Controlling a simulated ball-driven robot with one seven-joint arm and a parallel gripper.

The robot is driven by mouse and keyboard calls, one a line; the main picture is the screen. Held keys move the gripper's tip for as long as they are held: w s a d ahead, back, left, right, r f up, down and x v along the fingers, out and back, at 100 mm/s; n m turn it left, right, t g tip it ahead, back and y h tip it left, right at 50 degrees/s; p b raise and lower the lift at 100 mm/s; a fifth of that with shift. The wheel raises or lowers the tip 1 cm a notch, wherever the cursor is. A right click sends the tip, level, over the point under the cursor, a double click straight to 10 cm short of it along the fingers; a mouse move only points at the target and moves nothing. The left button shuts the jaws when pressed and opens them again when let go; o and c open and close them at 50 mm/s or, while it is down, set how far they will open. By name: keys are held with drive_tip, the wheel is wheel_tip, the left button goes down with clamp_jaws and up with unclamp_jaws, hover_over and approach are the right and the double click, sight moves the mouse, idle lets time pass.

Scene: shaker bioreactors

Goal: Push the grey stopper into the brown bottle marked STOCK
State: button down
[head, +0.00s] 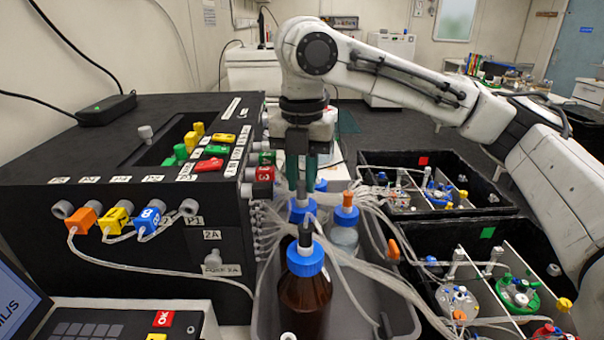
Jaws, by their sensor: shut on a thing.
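My gripper (302,183) points straight down above the row of bottles, its dark green fingers shut on a small grey piece that looks like the grey stopper (301,190). The stopper is at or just above the blue cap (302,209) of a bottle in the middle of the row; I cannot tell whether it is seated. That bottle's body is mostly hidden. No STOCK marking is readable on either bottle.
A clear bottle (345,236) with an orange stopper stands to the right. Loose clear tubes drape around the bottles over the grey tray (400,318). A black port box (130,240) stands close on the left. Black bins (425,165) with vessels lie to the right.

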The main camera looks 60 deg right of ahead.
sight(303, 182)
drive_tip(key=c, duration=0.9)
unclamp_jaws()
wheel_tip(303, 182, up, 11)
drive_tip(key=shift+f, duration=0.1)
